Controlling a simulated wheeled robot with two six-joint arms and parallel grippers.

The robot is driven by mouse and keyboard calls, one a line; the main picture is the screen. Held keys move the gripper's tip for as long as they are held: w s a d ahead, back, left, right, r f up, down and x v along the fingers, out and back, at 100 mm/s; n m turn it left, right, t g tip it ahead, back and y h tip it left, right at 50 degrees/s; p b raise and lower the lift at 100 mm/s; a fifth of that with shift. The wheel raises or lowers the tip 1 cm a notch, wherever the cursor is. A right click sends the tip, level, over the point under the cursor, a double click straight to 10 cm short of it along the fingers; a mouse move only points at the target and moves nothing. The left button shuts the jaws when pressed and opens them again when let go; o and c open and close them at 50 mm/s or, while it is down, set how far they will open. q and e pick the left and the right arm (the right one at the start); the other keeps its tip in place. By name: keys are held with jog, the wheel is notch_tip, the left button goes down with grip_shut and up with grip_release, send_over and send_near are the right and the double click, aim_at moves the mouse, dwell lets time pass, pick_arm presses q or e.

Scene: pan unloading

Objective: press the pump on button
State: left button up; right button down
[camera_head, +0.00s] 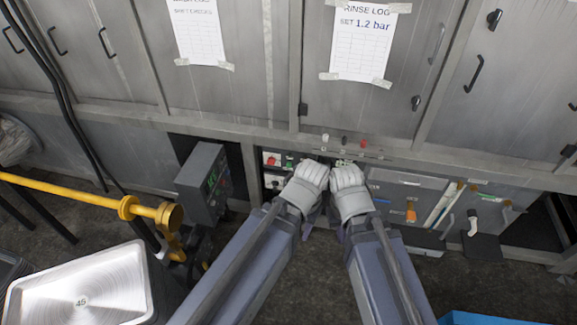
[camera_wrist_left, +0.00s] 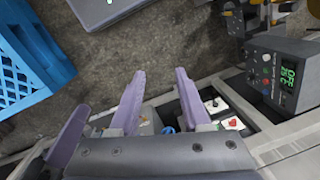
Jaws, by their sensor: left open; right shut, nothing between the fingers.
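A small control panel sits low under the cabinets, with a red button (camera_head: 271,160) and a green button (camera_head: 289,160) side by side. In the left wrist view a red button (camera_wrist_left: 232,122) on a pale box shows just right of my left fingers, with another pale box (camera_wrist_left: 215,104) beside it. I cannot read any label for pump on. My left gripper (camera_head: 313,172) is just right of the green button in the head view; its purple fingers (camera_wrist_left: 160,100) are apart and empty. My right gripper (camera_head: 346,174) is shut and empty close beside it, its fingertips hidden.
A grey meter box (camera_head: 204,184) with a green display stands left of the panel. A yellow pipe (camera_head: 95,196) and a metal-topped container (camera_head: 85,290) are at the left. A blue crate (camera_wrist_left: 32,55) stands on the floor.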

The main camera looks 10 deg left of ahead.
pick_arm(q)
jog(key=shift+c, duration=0.4)
grip_shut()
dwell(1.4)
